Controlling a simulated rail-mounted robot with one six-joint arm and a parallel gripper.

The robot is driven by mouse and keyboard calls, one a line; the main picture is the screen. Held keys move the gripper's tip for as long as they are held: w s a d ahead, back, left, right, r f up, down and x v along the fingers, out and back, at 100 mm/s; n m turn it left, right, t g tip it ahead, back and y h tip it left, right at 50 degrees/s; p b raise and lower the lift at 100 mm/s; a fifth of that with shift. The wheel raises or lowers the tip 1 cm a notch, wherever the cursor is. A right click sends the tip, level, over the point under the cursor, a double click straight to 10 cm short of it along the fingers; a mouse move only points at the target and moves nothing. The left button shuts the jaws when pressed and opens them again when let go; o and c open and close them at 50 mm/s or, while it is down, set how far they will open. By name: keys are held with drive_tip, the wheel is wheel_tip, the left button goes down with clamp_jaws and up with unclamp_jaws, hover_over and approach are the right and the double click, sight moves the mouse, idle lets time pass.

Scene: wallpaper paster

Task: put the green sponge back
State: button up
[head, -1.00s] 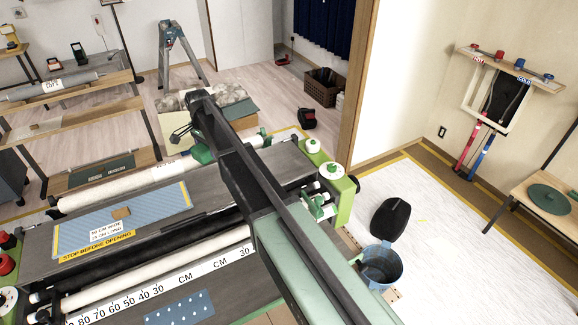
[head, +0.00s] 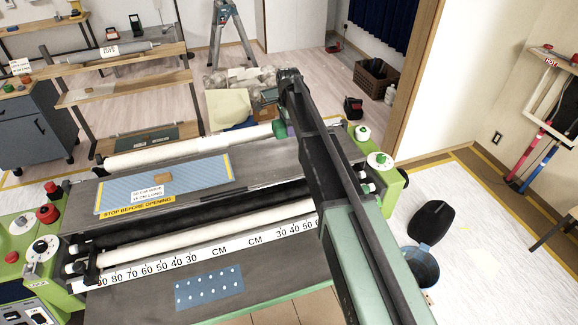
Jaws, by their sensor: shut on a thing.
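My arm reaches from the lower right up to the far side of the pasting machine. Its wrist end is over the machine's back edge, in front of the box of crumpled paper. The fingers are hidden behind my own arm, so I cannot see their grip.
The pasting machine (head: 268,165) fills the middle, with a blue dotted sheet (head: 209,289) at its front. A bucket (head: 421,267) and a black object (head: 432,221) stand on the floor at right. A wooden shelf (head: 125,93) and a stepladder (head: 232,30) are behind.

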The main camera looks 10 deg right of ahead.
sight(289, 163)
wheel_tip(289, 163, down, 15)
drive_tip(key=b, duration=1.2)
drive_tip(key=shift+r, duration=0.1)
drive_tip(key=o, duration=0.9)
drive_tip(key=shift+r, duration=0.1)
drive_tip(key=shift+o, duration=0.2)
